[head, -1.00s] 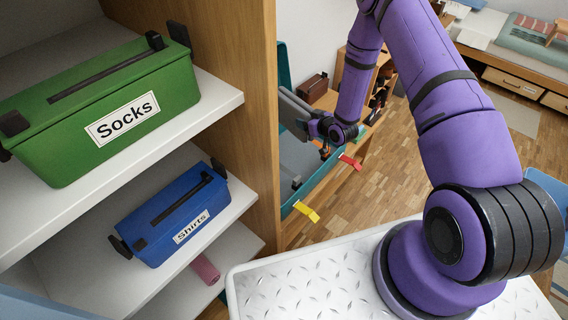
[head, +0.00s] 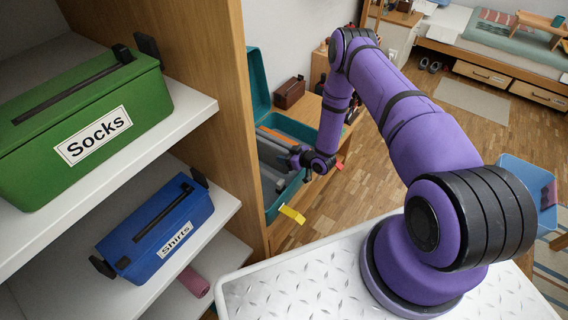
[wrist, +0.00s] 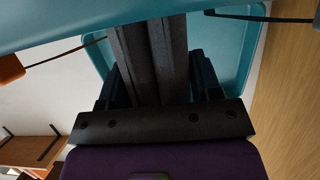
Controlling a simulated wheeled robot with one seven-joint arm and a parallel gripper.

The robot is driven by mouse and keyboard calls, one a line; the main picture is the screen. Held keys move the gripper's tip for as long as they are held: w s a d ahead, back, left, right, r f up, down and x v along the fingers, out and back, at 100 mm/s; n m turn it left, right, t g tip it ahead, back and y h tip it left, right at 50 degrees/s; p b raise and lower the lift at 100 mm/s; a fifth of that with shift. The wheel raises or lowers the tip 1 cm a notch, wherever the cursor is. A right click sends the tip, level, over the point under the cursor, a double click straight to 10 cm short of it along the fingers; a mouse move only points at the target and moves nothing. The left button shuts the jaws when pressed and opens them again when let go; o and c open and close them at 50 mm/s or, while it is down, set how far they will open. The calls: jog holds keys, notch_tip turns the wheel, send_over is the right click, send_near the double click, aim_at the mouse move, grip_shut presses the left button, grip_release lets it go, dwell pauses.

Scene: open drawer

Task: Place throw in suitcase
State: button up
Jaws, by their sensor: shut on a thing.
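The teal suitcase (head: 259,85) stands open beyond the shelf unit, its lid raised at the back. My gripper (head: 290,160) is at the suitcase's right side, low over its inside. It is shut on a dark grey folded piece, which looks like the throw (head: 271,154). In the wrist view the grey throw (wrist: 148,55) runs between the dark fingers, with the teal suitcase (wrist: 235,45) around it. Whether the throw touches the suitcase floor is hidden.
A green Socks box (head: 80,130) and a blue Shirts box (head: 155,228) sit on the shelves at left. A yellow tag (head: 291,214) hangs at the suitcase's front. A brown box (head: 290,92) stands behind. Open wooden floor lies to the right.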

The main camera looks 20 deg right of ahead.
jog(key=shift+f, duration=2.45)
jog(key=o, duration=1.5)
jog(key=shift+f, duration=0.1)
jog(key=shift+s+d+r, duration=0.15)
jog(key=shift+s+r, duration=0.05)
jog(key=shift+r, duration=0.05)
jog(key=v, duration=1.1)
jog(key=shift+s+d+r, duration=0.1)
jog(key=shift+s+d, duration=0.05)
